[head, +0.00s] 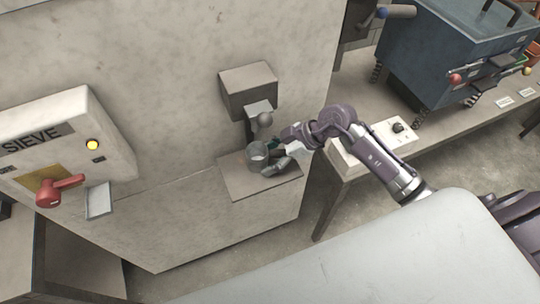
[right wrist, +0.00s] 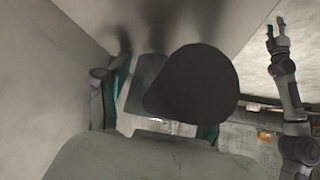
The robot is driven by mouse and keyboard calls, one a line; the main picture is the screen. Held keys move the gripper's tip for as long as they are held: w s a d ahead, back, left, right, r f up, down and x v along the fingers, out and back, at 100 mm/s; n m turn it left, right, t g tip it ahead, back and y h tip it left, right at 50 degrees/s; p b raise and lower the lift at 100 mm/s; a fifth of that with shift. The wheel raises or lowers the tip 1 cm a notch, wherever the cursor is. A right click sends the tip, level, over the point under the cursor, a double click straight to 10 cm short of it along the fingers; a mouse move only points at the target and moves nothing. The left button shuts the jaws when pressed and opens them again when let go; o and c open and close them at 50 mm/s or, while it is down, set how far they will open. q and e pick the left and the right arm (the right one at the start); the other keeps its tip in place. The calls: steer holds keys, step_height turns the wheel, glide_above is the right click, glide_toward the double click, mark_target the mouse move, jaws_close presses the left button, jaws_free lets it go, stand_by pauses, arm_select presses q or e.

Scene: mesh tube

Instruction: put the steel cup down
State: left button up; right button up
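The steel cup (head: 257,158) is a small grey cup, upright with its mouth up, at the pale ledge (head: 235,187) on the wall block. Whether its base touches the ledge is hard to tell. My right gripper (head: 274,156) is just right of the cup, with its fingers apart and a teal pad showing; the gap to the cup is too small to judge. In the right wrist view its fingers (right wrist: 158,112) are spread, and a dark round shape (right wrist: 205,85) blocks part of the view. My left gripper (right wrist: 277,34) shows at the upper right there, open and empty.
A grey box (head: 248,90) with a round-ended part (head: 265,119) hangs over the ledge, close above the cup. A SIEVE panel (head: 75,145) with a red lever (head: 60,190) is at left. A bench with a blue machine (head: 455,50) is at right.

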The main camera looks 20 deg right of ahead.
steer(key=shift+r, duration=0.1)
steer(key=shift+d+r, duration=0.1)
steer(key=shift+r, duration=0.05)
steer(key=b+v, duration=0.1)
steer(key=v, duration=0.9)
steer(key=shift+s+d+r, duration=0.1)
steer(key=shift+d+r, duration=0.1)
steer(key=shift+d, duration=0.05)
steer(key=shift+s+d+r+b, duration=0.15)
steer(key=shift+d+r+b, duration=0.15)
steer(key=shift+r, duration=0.15)
